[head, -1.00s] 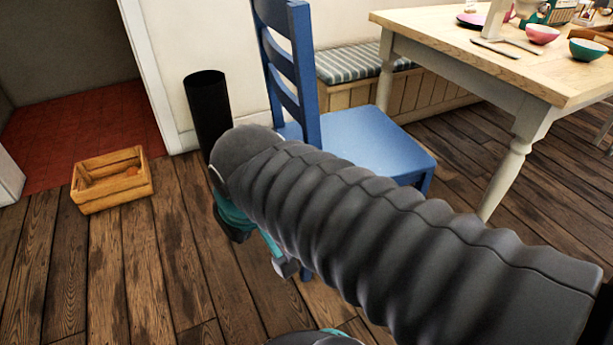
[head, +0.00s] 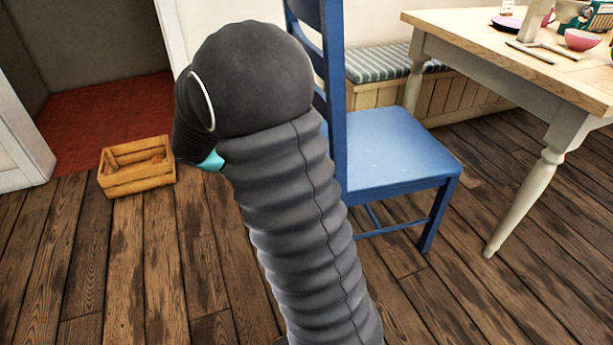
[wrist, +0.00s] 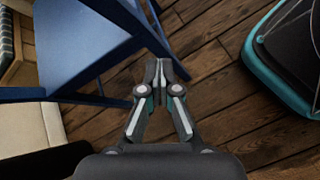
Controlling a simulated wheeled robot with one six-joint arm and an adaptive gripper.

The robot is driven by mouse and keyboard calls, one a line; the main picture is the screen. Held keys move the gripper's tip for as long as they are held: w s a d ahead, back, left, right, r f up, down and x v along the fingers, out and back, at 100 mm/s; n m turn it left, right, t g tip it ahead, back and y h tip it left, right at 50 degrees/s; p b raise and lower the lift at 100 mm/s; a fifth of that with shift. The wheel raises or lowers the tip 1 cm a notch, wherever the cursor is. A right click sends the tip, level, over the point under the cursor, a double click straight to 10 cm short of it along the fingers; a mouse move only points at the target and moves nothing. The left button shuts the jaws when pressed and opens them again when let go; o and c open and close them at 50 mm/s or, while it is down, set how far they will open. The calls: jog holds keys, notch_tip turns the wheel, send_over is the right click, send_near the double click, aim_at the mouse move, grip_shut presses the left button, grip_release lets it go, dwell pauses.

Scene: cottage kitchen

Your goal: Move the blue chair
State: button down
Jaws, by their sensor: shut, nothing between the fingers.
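The blue chair (head: 392,147) stands upright on the wooden floor in the head view, its seat towards the table. My arm hides part of its backrest and its near legs. The chair (wrist: 85,40) also shows at the upper left of the wrist view. My gripper (wrist: 158,66) is shut and empty in the wrist view, its fingertips just right of the chair's blue parts. I cannot tell whether the fingers touch the chair. In the head view the gripper is hidden behind my arm.
A wooden table (head: 500,45) with bowls and cutlery stands at the right. A bench with a striped cushion (head: 385,62) runs along the wall behind the chair. A wooden crate (head: 137,168) sits on the floor at the left, near a doorway. Floor at the lower left is clear.

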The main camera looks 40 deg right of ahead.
jog(key=w+d+f+n+h, duration=0.2)
jog(key=w+f+n+h, duration=0.2)
jog(key=w+f, duration=0.3)
jog(key=w+d+f+n+h, duration=0.2)
jog(key=w+f+n+h, duration=0.25)
jog(key=f, duration=0.45)
jog(key=x, duration=1.3)
jog(key=shift+d+f+m, duration=0.3)
jog(key=shift+f+m, duration=0.05)
jog(key=shift+m, duration=0.1)
jog(key=shift+w+t, duration=0.15)
jog(key=shift+t, duration=0.15)
